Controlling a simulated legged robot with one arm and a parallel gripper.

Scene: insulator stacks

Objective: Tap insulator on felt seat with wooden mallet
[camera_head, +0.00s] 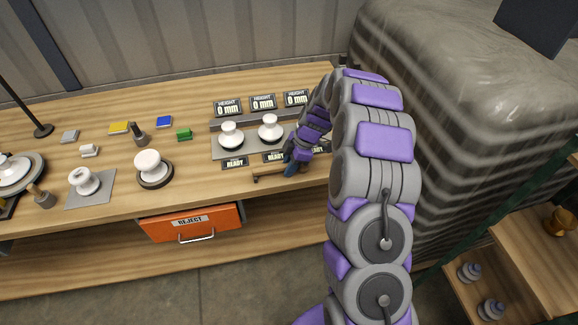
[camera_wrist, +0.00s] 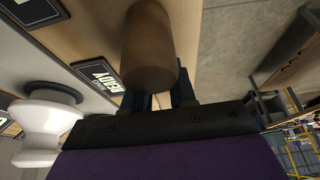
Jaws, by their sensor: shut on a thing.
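My gripper (camera_head: 292,167) is at the front right of the bench, beside the grey plate (camera_head: 222,153) with insulators on it. In the wrist view the gripper (camera_wrist: 160,98) is shut on a brown wooden cylinder (camera_wrist: 150,48), which looks like part of the mallet. White insulators stand on the plate, one at left (camera_head: 231,134) and one in the middle (camera_head: 270,128); a third behind my gripper is mostly hidden. A white insulator (camera_wrist: 45,128) also shows at left in the wrist view, apart from the cylinder. I cannot tell which seat is felt.
READY labels (camera_head: 235,163) line the plate's front; height displays (camera_head: 263,102) stand behind. More insulators sit at left on a dark round base (camera_head: 155,183) and a grey square (camera_head: 104,184). An orange REJECT drawer (camera_head: 191,222) is below. A wrapped bulk (camera_head: 450,90) stands right of the bench.

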